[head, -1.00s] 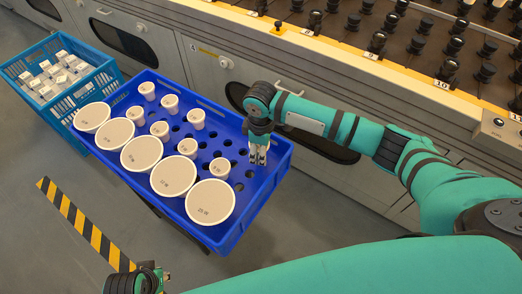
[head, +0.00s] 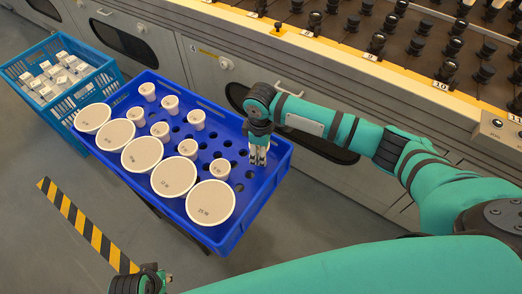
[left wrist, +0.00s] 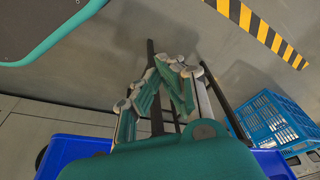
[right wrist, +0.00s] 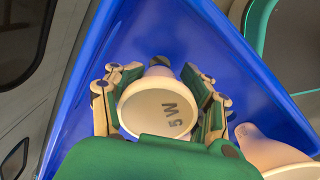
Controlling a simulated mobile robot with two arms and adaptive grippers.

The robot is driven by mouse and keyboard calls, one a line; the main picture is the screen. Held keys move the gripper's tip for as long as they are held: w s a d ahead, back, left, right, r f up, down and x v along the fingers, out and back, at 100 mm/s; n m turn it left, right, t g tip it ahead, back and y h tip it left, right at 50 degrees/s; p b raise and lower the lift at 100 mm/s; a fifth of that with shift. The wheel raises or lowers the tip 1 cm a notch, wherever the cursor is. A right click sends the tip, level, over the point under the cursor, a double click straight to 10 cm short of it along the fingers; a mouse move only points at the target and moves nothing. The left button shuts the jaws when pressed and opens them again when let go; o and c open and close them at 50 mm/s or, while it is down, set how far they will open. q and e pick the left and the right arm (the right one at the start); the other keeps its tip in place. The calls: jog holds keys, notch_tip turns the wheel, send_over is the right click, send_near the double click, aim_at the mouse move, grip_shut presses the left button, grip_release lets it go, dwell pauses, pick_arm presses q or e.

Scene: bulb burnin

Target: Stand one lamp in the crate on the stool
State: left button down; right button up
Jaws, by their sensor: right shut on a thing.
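The blue crate (head: 262,206) with a floor of round holes stands on the stool, whose dark leg shows below it. Several white lamps stand in it: large ones such as the 25 W lamp (head: 210,203) along the near side, smaller ones (head: 160,130) behind. My right gripper (head: 258,158) is at the crate's right end, pointing down. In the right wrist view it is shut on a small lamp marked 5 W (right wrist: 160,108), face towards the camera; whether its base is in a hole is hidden. My left gripper (left wrist: 162,75) is away from the crate, empty, its fingers close together.
A lighter blue crate (head: 102,80) with small white boxes stands left of the lamp crate. Behind runs a grey cabinet (head: 205,70) with a rack of dark sockets (head: 410,44). Striped tape (head: 85,228) marks open floor in front.

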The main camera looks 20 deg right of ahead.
pick_arm(q)
jog(key=shift+f, duration=0.45)
jog(key=shift+w+f+p, duration=0.2)
jog(key=shift+f+p, duration=0.1)
jog(key=shift+f, duration=0.2)
jog(key=shift+s+f, duration=0.25)
jog(key=shift+f, duration=0.25)
pick_arm(e)
jog(key=shift+f, duration=0.1)
